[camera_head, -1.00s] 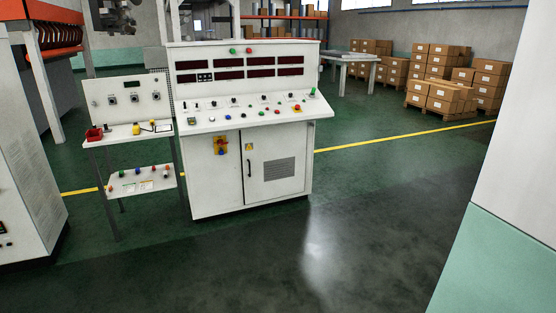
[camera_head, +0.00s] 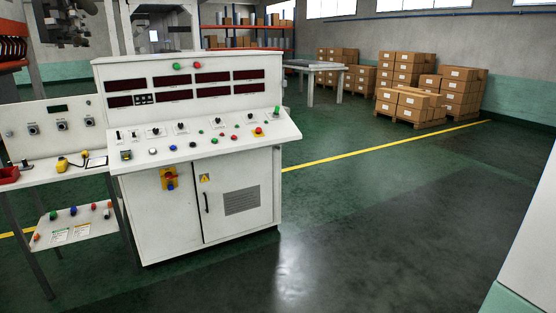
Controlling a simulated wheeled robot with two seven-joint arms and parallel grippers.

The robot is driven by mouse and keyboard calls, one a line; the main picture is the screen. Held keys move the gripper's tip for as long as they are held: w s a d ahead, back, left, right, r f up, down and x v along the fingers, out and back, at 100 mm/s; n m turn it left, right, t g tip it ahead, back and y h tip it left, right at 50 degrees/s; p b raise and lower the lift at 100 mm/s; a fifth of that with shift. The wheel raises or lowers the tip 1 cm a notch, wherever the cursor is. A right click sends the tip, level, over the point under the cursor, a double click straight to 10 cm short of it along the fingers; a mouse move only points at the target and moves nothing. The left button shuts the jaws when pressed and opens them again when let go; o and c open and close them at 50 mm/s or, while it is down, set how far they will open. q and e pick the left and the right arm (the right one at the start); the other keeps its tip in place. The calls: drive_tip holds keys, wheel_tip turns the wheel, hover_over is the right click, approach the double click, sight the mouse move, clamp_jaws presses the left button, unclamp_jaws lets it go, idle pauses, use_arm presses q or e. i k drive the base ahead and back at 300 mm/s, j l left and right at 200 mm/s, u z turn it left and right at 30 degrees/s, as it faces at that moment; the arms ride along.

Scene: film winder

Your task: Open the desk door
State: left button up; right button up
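The white control desk (camera_head: 150,215) stands left of centre in the head view, with knobs, buttons and dark displays on its top. Its desk door (camera_head: 240,190) is a front panel with a grey vent, and it looks shut. A dark vertical handle (camera_head: 206,203) sits near the door's left edge, below a yellow warning sign. A red and yellow switch (camera_head: 169,179) is on the panel left of the door. Neither of my grippers is in view.
A side stand (camera_head: 78,227) with a lower shelf adjoins the desk on the left. A white wall (camera_head: 530,240) edges the right side. Stacked boxes (camera_head: 405,100) and a table (camera_head: 312,68) stand behind. The dark floor (camera_head: 370,240) before and right of the desk is clear.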

sight(235, 190)
drive_tip(key=i, duration=1.95)
